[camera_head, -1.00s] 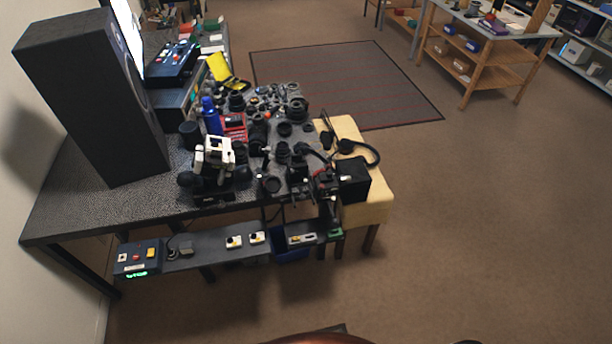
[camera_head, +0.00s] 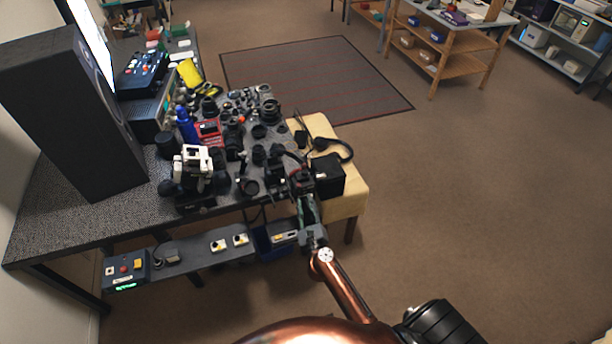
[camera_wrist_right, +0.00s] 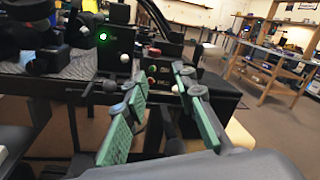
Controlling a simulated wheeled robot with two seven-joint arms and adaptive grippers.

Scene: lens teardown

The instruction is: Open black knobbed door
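My right gripper (camera_head: 304,188) reaches in from below to the front right corner of the cluttered bench in the head view. In the right wrist view the gripper (camera_wrist_right: 163,88) has its two green-padded fingers spread, with nothing held between them. A small black panel with a pale knob (camera_wrist_right: 119,50) and a green light stands beyond the left finger. A red knob and a white knob show close to the fingertips. I cannot tell which dark panel is the knobbed door, or whether a finger touches a knob. My left gripper is not in view.
A black box (camera_head: 329,176) and headphones (camera_head: 333,147) are on the cream stool (camera_head: 350,203) at the bench's right. Lenses and small parts crowd the bench (camera_head: 100,215). A lower shelf (camera_head: 190,256) with switches runs along its front. Floor to the right is clear.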

